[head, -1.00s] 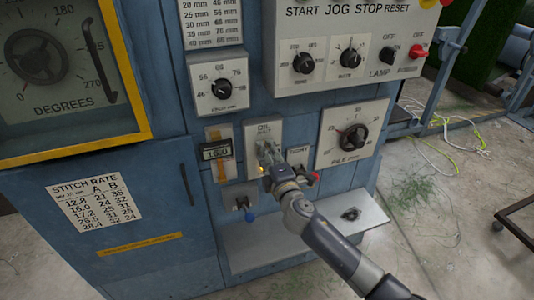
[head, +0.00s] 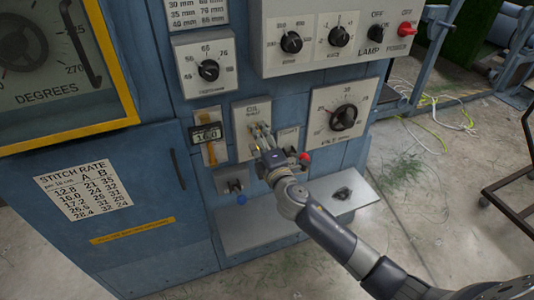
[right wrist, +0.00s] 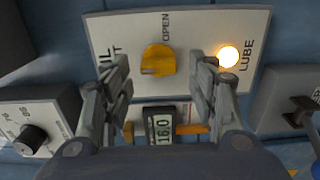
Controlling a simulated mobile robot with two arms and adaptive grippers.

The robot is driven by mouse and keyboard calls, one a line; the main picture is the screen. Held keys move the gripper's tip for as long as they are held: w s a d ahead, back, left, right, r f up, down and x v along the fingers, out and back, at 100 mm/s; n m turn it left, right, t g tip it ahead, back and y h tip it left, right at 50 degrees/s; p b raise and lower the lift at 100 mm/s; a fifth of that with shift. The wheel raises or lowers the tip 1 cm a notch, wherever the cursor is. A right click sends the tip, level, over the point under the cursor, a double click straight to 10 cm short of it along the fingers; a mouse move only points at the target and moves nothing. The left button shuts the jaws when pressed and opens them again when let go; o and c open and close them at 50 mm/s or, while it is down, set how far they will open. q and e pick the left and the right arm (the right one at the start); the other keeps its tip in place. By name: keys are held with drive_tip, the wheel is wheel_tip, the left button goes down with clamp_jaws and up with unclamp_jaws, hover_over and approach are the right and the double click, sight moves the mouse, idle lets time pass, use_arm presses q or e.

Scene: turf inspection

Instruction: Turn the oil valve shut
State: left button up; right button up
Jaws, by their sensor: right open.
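The oil valve is a yellow knob (right wrist: 158,60) on a pale plate (right wrist: 105,35) in the right wrist view. The plate reads OPEN above the knob, and partly covered lettering stands to its left. In the head view the plate (head: 240,117) is on the blue cabinet, its knob hidden by my right gripper. My right gripper (head: 258,132) is open in front of the plate. In the right wrist view its two fingers (right wrist: 163,82) stand apart on either side of the knob's line, with nothing between the tips. I cannot tell whether they touch the plate. My left gripper is not in view.
A lit LUBE lamp (right wrist: 228,56) is close to one finger. A display reading 16.0 (head: 207,134), a blue-tipped switch (head: 234,187), a red knob (head: 304,157) and a dial panel (head: 344,117) surround the plate. A grey shelf (head: 235,234) juts out below.

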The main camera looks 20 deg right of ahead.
drive_tip(key=s, duration=1)
drive_tip(key=shift+s+d, duration=0.2)
drive_tip(key=s+d+f+m+g+h, duration=0.1)
drive_tip(key=s+d+f+m+g, duration=0.15)
drive_tip(key=f, duration=0.95)
drive_tip(key=s+d+f+m+g, duration=0.1)
drive_tip(key=f+m+g, duration=0.15)
drive_tip(key=f, duration=0.95)
drive_tip(key=s+d+f+m+g, duration=0.1)
drive_tip(key=s+f+m+g, duration=0.1)
drive_tip(key=s+f, duration=0.45)
drive_tip(key=s+d+f+m+g, duration=0.1)
drive_tip(key=s+f+g, duration=0.25)
drive_tip(key=f, duration=0.65)
drive_tip(key=s+f+m+g, duration=0.2)
drive_tip(key=s+f, duration=0.4)
drive_tip(key=s, duration=0.5)
drive_tip(key=s+a+f+m+g, duration=0.1)
drive_tip(key=s+f, duration=0.4)
drive_tip(key=s, duration=0.7)
drive_tip(key=s+a+f+m+g, duration=0.1)
drive_tip(key=s+f+m+g, duration=0.2)
drive_tip(key=s, duration=0.9)
wheel_tip(320, 180, down, 4)
drive_tip(key=shift+r+m, duration=0.15)
drive_tip(key=shift+m, duration=0.95)
drive_tip(key=shift+g, duration=0.25)
